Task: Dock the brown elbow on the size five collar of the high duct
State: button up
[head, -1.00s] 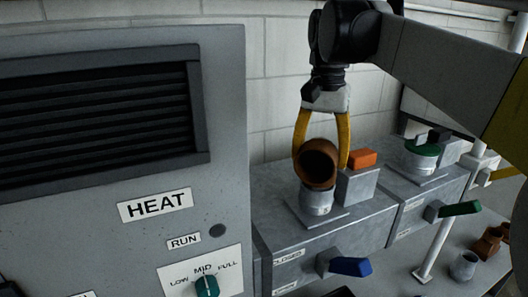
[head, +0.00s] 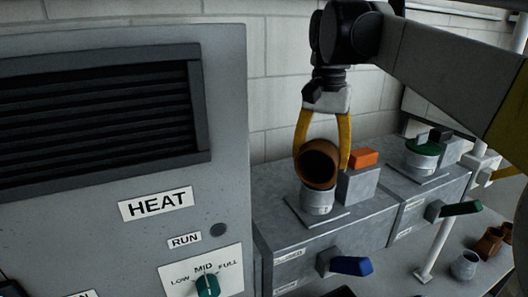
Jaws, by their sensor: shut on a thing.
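The brown elbow (head: 319,163) is between the yellow fingers of my gripper (head: 322,150) in the head view, its dark open mouth facing the camera. My gripper is shut on it from above. The elbow's lower end is at the top of a grey collar (head: 317,199) on the nearer duct box (head: 345,228). Whether it is fully seated cannot be told. The collar's size marking is too small to read.
An orange-topped grey block (head: 362,172) stands just right of the collar. A blue handle (head: 350,265) and green handle (head: 461,208) stick out of the duct fronts. A green-topped collar (head: 422,154) is farther right. The HEAT cabinet (head: 225,140) fills the left. Loose brown fittings (head: 489,243) lie lower right.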

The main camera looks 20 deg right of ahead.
aim_at(322, 140)
jog(key=shift+f+b, duration=0.3)
jog(key=shift+f, duration=0.2)
jog(key=o, duration=1.1)
jog(key=shift+r, duration=0.15)
notch_tip(322, 140, up, 8)
jog(key=p, duration=0.6)
jog(key=shift+r+p, duration=0.3)
jog(key=shift+r, duration=1.1)
